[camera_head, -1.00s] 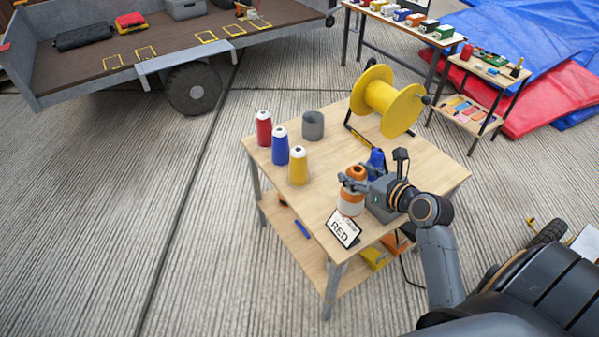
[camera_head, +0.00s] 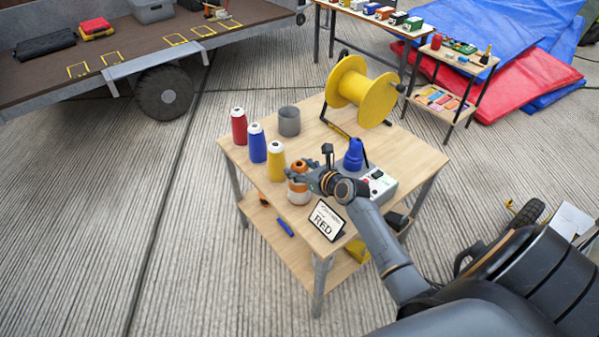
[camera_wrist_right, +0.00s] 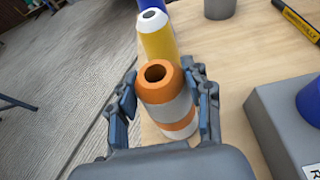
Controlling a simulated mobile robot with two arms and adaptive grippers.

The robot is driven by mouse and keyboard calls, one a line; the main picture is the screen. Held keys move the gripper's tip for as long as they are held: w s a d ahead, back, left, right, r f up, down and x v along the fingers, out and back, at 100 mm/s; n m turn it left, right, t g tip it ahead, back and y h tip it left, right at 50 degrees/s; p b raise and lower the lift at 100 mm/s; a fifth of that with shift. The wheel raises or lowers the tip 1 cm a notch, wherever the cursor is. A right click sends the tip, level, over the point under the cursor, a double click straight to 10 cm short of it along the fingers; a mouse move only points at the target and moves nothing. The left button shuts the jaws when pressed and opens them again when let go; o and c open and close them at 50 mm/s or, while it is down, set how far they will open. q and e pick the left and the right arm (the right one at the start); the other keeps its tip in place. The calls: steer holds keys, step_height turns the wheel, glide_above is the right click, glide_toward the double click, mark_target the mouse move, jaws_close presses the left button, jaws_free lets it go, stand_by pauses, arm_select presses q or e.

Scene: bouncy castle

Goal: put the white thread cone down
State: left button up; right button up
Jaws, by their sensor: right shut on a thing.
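The white thread cone (camera_head: 298,196) has an orange top and an orange lower band. My right gripper (camera_head: 299,177) is shut on it, with one finger on each side in the right wrist view (camera_wrist_right: 165,98). The cone is upright at the left part of the wooden table (camera_head: 345,142), just in front of the yellow cone (camera_head: 276,163). Whether its base touches the tabletop cannot be told. The blue cone (camera_head: 257,146) and red cone (camera_head: 239,128) continue the row behind. My left gripper is not in view.
A grey box (camera_head: 380,186) and a dark blue cone-shaped thing (camera_head: 353,156) are to the right. A grey cup (camera_head: 289,121) and yellow spool (camera_head: 363,92) stand farther back. Bare tabletop lies between cup and box.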

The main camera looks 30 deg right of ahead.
steer(key=shift+f, duration=0.4)
steer(key=o, duration=1.4)
